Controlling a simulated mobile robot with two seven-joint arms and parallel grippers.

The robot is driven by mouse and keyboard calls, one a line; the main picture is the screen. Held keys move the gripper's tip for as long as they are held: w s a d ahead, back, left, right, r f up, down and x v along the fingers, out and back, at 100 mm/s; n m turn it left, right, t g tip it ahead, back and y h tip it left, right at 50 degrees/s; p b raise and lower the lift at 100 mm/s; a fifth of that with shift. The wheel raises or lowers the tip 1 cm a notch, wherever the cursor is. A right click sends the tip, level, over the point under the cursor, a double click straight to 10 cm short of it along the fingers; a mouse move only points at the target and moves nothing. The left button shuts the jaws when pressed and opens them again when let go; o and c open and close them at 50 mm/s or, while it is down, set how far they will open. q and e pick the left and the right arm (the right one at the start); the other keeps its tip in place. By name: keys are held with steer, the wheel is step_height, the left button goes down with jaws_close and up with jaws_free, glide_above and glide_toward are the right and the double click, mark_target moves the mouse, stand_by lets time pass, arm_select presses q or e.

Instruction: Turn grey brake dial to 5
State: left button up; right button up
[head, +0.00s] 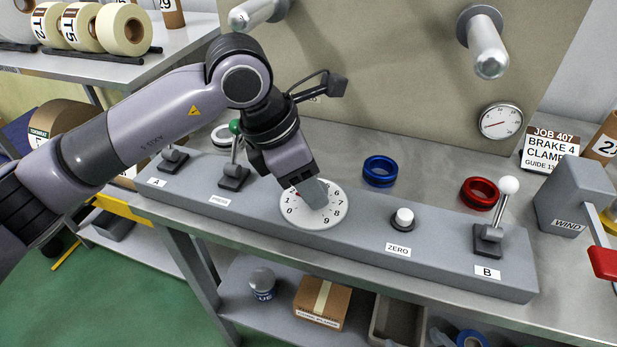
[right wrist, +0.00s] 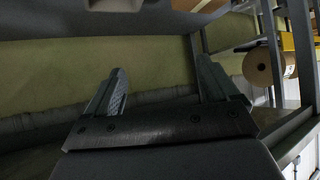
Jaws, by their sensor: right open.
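The brake dial (head: 301,219) is a round white plate with black numbers, set in the long grey console. My right gripper (right wrist: 162,88) is open and empty in the right wrist view, away from the console.
A white ZERO button (head: 403,217) and lever B (head: 492,225) stand right of the dial. A green-knobbed lever (head: 235,165) is close on its left. Blue (head: 380,171) and red (head: 479,193) rings lie behind. A card (head: 548,149) reads "JOB 407 BRAKE 4".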

arm_select(q)
steer(key=shift+c, duration=0.7)
steer(key=shift+m, duration=0.3)
arm_select(e)
steer(key=shift+f, duration=0.2)
